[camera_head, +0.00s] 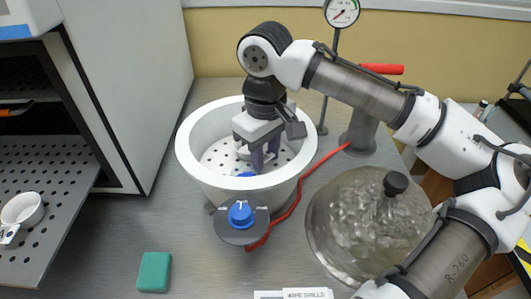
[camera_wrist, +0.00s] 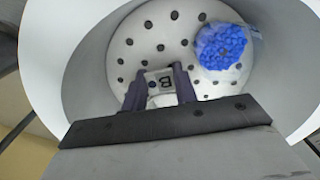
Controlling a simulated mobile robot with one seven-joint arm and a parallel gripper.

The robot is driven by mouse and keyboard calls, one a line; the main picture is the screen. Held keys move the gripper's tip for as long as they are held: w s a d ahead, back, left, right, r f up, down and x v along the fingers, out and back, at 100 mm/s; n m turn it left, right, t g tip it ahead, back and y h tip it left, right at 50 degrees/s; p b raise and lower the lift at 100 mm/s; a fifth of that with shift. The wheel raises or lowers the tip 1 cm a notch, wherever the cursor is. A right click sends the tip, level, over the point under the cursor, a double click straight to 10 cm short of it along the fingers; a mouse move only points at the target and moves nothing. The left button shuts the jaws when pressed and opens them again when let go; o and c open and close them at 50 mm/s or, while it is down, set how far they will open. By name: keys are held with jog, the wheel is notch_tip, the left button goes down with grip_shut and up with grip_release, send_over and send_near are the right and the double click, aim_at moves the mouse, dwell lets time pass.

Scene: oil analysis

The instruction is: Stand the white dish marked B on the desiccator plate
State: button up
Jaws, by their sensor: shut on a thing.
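The desiccator (camera_head: 190,160) is a wide white bowl with its top open. Its white plate (camera_head: 222,157) with dark holes lies inside; the plate also shows in the wrist view (camera_wrist: 145,35). My gripper (camera_head: 258,160) reaches down into the bowl. In the wrist view my gripper (camera_wrist: 160,84) is shut on the white dish marked B (camera_wrist: 162,79), with its tag facing the camera between the dark fingers. Most of the dish is hidden by the fingers and palm. I cannot tell whether it touches the plate.
A dish of blue granules (camera_wrist: 222,46) sits on the plate, upper right in the wrist view. A glass lid (camera_head: 350,222) lies right of the bowl. Another white dish (camera_head: 22,208) stands on the oven shelf (camera_head: 50,185). A green block (camera_head: 154,272) lies in front.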

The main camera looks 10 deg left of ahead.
aim_at(266, 155)
jog(key=shift+f, duration=0.25)
jog(key=o, duration=0.7)
notch_tip(266, 155, up, 12)
jog(key=shift+r+p, duration=0.15)
jog(key=shift+p, duration=0.2)
